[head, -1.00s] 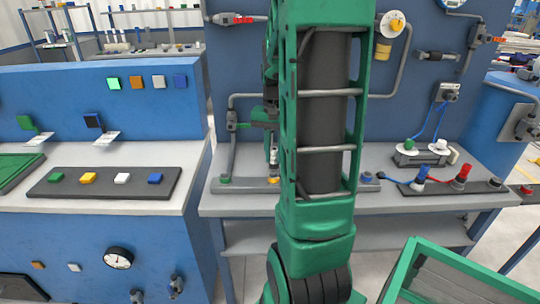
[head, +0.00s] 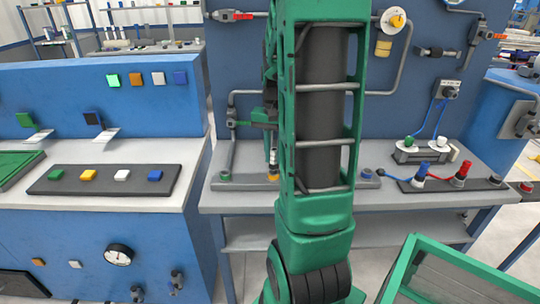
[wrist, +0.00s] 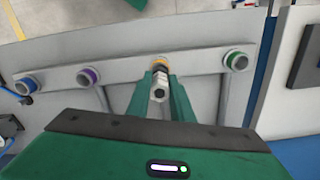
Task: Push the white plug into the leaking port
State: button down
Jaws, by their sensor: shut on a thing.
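My gripper (wrist: 160,84) is shut on the white plug (wrist: 159,90), a pale stepped piece with a dark band. In the wrist view the plug's far end lines up with the yellow-ringed port (wrist: 160,62); I cannot tell whether it is inside or just above it. In the head view the plug (head: 273,157) is upright directly over the yellow port (head: 273,178). No leak is visible.
The bar lies on a grey bench (head: 240,200) against a blue panel with pipes. To its right is a dark strip (head: 440,185) with blue and red connectors. At left is a console with a tray of coloured buttons (head: 105,180). My arm hides the bar's middle.

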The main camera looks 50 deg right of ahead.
jog(key=shift+f, duration=0.95)
dwell(0.4)
jog(key=c, duration=1.5)
grip_release()
notch_tip(320, 180, up, 11)
jog(key=shift+w+f, duration=0.1)
jog(key=s+a+f+n, duration=0.1)
jog(key=s+a+n, duration=0.1)
jog(key=s+a, duration=0.2)
jog(key=s+a+f+n, duration=0.2)
jog(key=s+a, duration=0.3)
jog(key=a, duration=0.2)
jog(key=s+a+f+n, duration=0.1)
jog(key=s+a+n, duration=0.1)
jog(key=s+a, duration=0.2)
jog(key=shift+s+a+f, duration=0.15)
jog(key=shift+s+a, duration=0.05)
jog(key=shift+a, duration=0.3)
jog(key=shift+s+a+f, duration=0.15)
jog(key=shift+a, duration=0.3)
